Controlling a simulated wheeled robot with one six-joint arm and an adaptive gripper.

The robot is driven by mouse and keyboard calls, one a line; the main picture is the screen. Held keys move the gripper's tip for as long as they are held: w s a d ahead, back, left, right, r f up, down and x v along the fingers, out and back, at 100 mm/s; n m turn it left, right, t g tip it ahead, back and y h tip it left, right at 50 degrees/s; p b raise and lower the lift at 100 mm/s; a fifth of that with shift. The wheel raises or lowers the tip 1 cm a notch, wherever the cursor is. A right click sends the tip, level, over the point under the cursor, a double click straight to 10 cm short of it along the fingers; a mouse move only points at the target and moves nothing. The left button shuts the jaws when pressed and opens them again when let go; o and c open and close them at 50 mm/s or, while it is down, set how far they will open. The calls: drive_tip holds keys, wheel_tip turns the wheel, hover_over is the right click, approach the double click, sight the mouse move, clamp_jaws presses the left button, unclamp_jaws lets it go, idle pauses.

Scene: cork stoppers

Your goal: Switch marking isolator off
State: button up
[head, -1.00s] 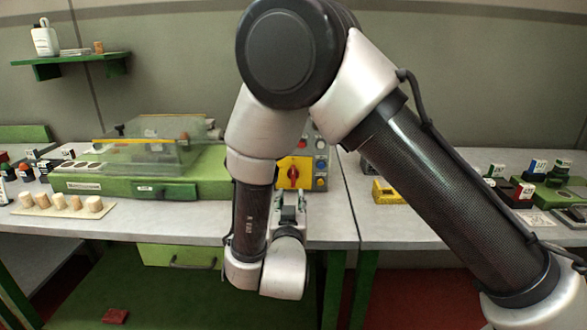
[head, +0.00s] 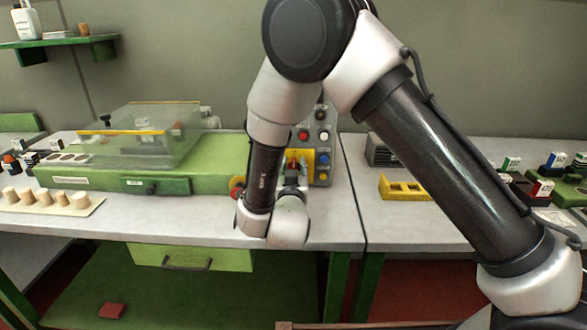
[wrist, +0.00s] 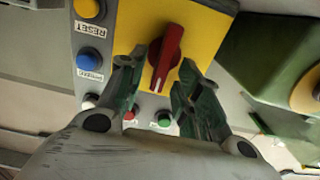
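The isolator is a red rotary handle (wrist: 166,57) on a yellow plate (wrist: 205,27) on a grey control box. In the wrist view my gripper (wrist: 158,72) is open, with one finger on each side of the handle's lower end. Clear gaps to the handle are hard to judge. In the head view my gripper (head: 291,178) is in front of the yellow plate (head: 308,166), and my arm hides most of the isolator.
Yellow (wrist: 87,9), blue (wrist: 89,60) and green (wrist: 164,119) buttons sit beside the handle. The green machine (head: 155,165) with a clear cover stands left of the box. A yellow block (head: 404,188) is at right.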

drive_tip(key=shift+w, duration=0.25)
drive_tip(key=shift+c, duration=0.4)
clamp_jaws()
